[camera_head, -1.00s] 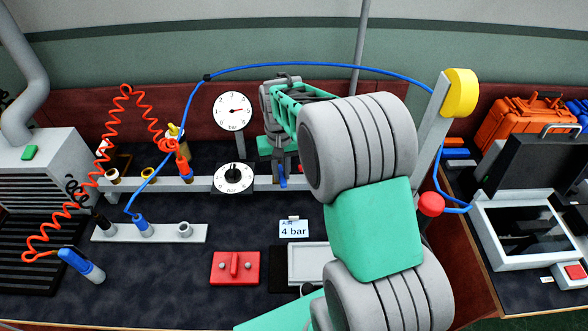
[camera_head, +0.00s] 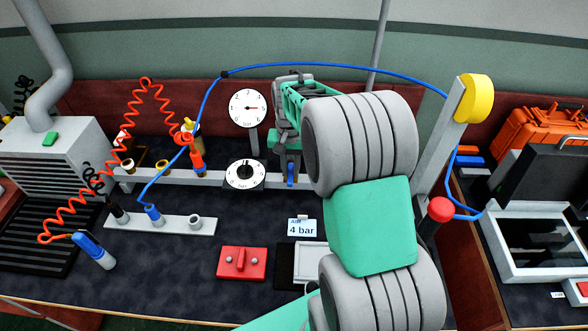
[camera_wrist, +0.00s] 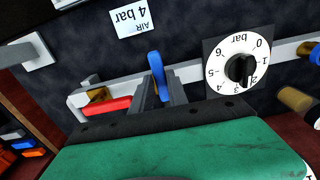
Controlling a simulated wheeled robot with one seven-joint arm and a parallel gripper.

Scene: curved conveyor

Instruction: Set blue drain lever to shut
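The blue drain lever (camera_wrist: 157,68) stands out between the fingertips of my gripper (camera_wrist: 160,92) in the wrist view, roughly crosswise to the grey rail. My gripper is closed narrowly about it, with a finger on each side; their contact is partly hidden. In the head view the lever (camera_head: 291,174) shows as a small blue piece below my gripper (camera_head: 288,150), pointing down toward the front of the bench. The lever's pivot is hidden by the gripper.
A red lever (camera_wrist: 106,107) on a brass fitting lies beside my gripper in the wrist view. A round bar dial (camera_head: 245,173) sits on the rail (camera_head: 215,180), left of the lever. A card reading 4 bar (camera_head: 302,228) lies in front. A blue hose (camera_head: 340,66) arches behind.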

